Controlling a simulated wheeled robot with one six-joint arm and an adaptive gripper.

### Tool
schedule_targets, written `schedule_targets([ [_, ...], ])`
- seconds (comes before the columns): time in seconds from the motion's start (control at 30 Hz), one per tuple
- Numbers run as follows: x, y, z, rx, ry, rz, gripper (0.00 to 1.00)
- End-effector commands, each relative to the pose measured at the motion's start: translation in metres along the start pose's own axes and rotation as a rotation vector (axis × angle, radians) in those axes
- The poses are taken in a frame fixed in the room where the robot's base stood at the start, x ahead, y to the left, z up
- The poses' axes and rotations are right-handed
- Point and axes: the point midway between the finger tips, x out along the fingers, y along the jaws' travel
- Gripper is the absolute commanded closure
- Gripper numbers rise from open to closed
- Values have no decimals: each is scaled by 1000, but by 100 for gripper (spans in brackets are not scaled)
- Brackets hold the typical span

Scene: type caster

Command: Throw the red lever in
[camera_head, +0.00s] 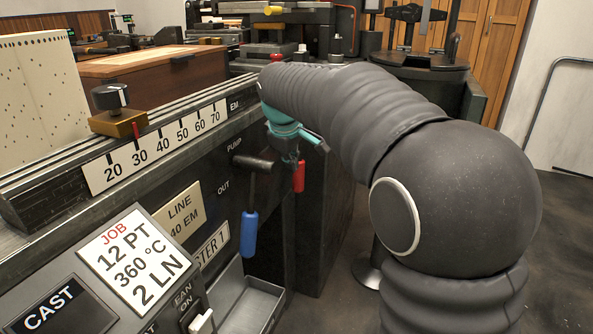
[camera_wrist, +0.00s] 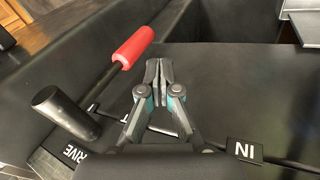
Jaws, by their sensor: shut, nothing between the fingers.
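The red lever's handle (camera_wrist: 133,47) is left of my gripper (camera_wrist: 158,72) in the wrist view. Its dark rod runs down and left toward a black cylindrical hub (camera_wrist: 65,112). A label ending in "RIVE" lies below the hub, and an "IN" label (camera_wrist: 245,151) is at the right, on the other side of my gripper. My gripper's fingers are together and empty, with a visible gap to the red handle in this view. In the head view the red handle (camera_head: 299,177) hangs just below my gripper (camera_head: 291,160); the lever's upper part is hidden there.
A blue-handled lever (camera_head: 249,234) hangs on the machine front near the "PUMP" and "OUT" labels. A metal tray (camera_head: 262,305) is below it. A scale (camera_head: 160,145) runs along the machine's top edge. Open floor (camera_head: 565,220) shows at right.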

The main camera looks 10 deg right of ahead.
Motion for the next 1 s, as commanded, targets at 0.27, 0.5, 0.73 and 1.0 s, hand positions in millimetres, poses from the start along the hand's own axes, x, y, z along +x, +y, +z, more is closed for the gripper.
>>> schedule_targets([
  [0.27, -19, -8, 2, -333, -11, -62, 100],
  [0.5, -6, -11, 4, -375, -12, -70, 100],
  [0.73, 34, -14, 5, -374, -14, -71, 100],
  [1.0, 83, -16, 6, -373, -13, -70, 100],
])
